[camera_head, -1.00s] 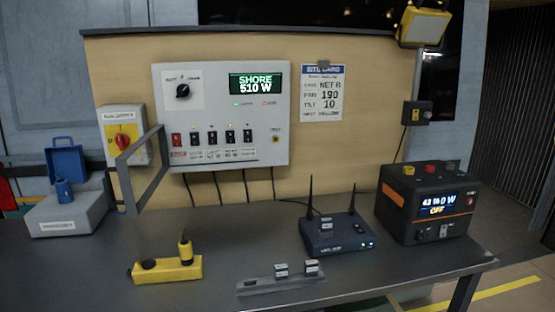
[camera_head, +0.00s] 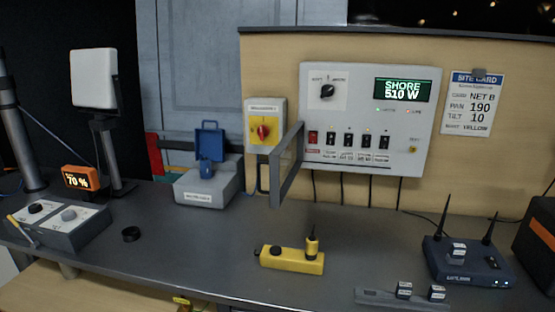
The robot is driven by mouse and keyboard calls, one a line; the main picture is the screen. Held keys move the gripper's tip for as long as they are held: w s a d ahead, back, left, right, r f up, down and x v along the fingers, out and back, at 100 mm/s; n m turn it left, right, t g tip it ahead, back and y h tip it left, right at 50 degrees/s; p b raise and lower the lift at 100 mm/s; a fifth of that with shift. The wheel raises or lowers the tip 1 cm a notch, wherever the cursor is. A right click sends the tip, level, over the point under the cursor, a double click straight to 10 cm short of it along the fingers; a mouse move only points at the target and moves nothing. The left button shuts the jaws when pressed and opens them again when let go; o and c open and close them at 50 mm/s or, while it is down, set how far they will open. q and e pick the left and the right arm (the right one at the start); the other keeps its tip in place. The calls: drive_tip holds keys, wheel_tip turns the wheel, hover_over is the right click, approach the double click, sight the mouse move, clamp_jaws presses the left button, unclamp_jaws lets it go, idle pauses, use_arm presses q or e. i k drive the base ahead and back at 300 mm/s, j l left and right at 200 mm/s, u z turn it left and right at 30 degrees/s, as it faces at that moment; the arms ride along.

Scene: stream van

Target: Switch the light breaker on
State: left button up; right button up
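The breaker panel (camera_head: 367,119) is a light grey box on the wooden backboard. Its lit display (camera_head: 403,89) reads SHORE 510 W. A row of small switches runs along its lower part: a red one (camera_head: 313,137) at the left, then several black breakers (camera_head: 364,140) with labels below. The labels are too small to read, so I cannot tell which is the light breaker or its position. A black rotary knob (camera_head: 327,91) sits at the upper left. A grey hinged frame (camera_head: 287,166) stands open at the panel's lower left. Neither gripper is in view.
A yellow block (camera_head: 292,260) with a black knob lies on the bench before the panel. A router (camera_head: 466,262) with antennas and a small rail (camera_head: 400,299) stand at the right. A grey-blue box (camera_head: 208,185) and a control box (camera_head: 68,226) are left. Bench between is mostly clear.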

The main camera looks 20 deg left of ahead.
sight(348, 138)
drive_tip(key=j, duration=0.85)
drive_tip(key=k+j+z, duration=0.1)
drive_tip(key=j, duration=0.7)
